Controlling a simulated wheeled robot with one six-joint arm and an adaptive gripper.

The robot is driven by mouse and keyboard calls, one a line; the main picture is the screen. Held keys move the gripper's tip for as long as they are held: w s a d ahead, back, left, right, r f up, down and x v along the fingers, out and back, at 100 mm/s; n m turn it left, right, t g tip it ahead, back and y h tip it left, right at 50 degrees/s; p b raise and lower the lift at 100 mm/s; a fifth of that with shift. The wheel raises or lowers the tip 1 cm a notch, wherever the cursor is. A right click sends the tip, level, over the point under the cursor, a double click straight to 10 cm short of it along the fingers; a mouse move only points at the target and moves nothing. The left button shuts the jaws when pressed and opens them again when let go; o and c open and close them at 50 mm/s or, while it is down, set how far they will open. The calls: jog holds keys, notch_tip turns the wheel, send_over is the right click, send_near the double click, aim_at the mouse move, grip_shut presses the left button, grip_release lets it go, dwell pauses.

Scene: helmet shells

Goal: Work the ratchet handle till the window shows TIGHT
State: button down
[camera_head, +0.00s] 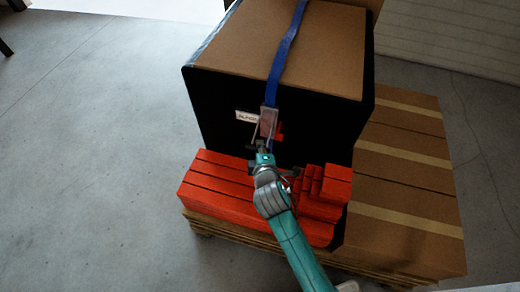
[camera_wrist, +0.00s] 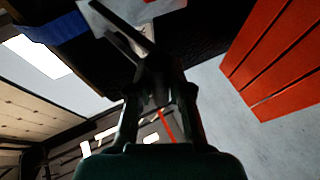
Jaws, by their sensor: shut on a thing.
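A blue strap (camera_head: 285,52) runs over a large black-sided load (camera_head: 330,118) with a brown top and down its front face. The metal ratchet with its handle (camera_head: 267,122) sits on the strap at that face. A small white window or label (camera_head: 247,116) is left of the ratchet; its lettering is too small to read surely. My gripper (camera_head: 263,150) is at the lower end of the handle, shut on it. In the wrist view my gripper's dark fingers (camera_wrist: 152,82) reach to the grey handle (camera_wrist: 122,28), and the blue strap (camera_wrist: 52,30) shows upper left. The fingertip contact is partly hidden.
Red boxes (camera_head: 222,185) lie in front of the black load, below my gripper, and also show in the wrist view (camera_wrist: 278,60). Brown cartons (camera_head: 410,160) stand at the right. A wooden pallet (camera_head: 215,228) is underneath. The grey floor (camera_head: 90,160) at left is clear.

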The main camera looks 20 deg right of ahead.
jog(key=shift+w+r, duration=0.2)
jog(key=shift+r, duration=0.2)
jog(key=c, duration=1.2)
grip_release()
jog(key=shift+d, duration=0.1)
jog(key=shift+o, duration=0.7)
jog(key=shift+f, duration=0.25)
jog(key=shift+s, duration=0.1)
jog(key=v, duration=1.2)
